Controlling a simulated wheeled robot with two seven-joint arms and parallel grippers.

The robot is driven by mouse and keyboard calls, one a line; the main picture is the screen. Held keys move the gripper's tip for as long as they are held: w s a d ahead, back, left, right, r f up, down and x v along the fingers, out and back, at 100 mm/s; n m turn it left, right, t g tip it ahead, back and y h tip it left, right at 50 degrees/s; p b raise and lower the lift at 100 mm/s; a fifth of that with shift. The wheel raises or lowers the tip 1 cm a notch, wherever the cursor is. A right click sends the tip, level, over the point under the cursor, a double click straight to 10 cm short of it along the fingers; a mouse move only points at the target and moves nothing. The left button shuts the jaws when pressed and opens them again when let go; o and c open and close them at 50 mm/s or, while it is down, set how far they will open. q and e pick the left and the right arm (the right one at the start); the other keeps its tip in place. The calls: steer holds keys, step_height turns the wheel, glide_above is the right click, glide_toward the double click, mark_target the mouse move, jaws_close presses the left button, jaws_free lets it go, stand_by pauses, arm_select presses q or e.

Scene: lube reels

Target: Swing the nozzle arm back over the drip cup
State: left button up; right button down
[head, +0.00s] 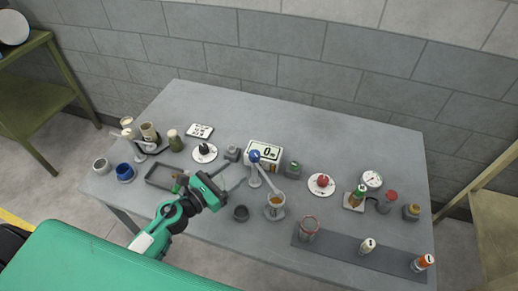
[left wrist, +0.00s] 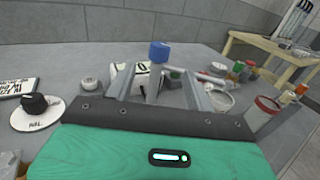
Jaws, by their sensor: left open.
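The nozzle arm (head: 268,178) has a blue knob (head: 255,155) on top of a grey post. The arm slants down to the right, its end over a cup of amber liquid (head: 276,212). A small dark empty cup (head: 240,213), seemingly the drip cup, stands left of it. My left gripper (head: 238,179) is open and empty, just left of the post. In the left wrist view the blue knob (left wrist: 159,52) shows beyond and between the open fingers (left wrist: 157,88). The dark cup cannot be made out there. My right gripper is not in view.
A grey tray (head: 160,178) lies left of my gripper. The table's back is mostly clear.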

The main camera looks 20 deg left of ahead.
mark_target(258, 153)
arm_select(q)
steer(key=p+x, duration=0.1)
steer(key=x, duration=0.2)
steer(key=shift+w+d+r, duration=0.1)
steer(key=shift+w+r, duration=0.1)
steer(key=shift+w, duration=0.15)
steer(key=p+x, duration=0.2)
steer(key=x, duration=0.4)
steer(key=shift+w+d+f, duration=0.1)
steer(key=shift+w+f, duration=0.1)
steer(key=shift+w+d, duration=0.2)
steer(key=shift+w, duration=0.1)
steer(key=shift+w+d, duration=0.1)
steer(key=shift+w, duration=0.05)
steer(key=shift+f, duration=0.1)
jaws_close()
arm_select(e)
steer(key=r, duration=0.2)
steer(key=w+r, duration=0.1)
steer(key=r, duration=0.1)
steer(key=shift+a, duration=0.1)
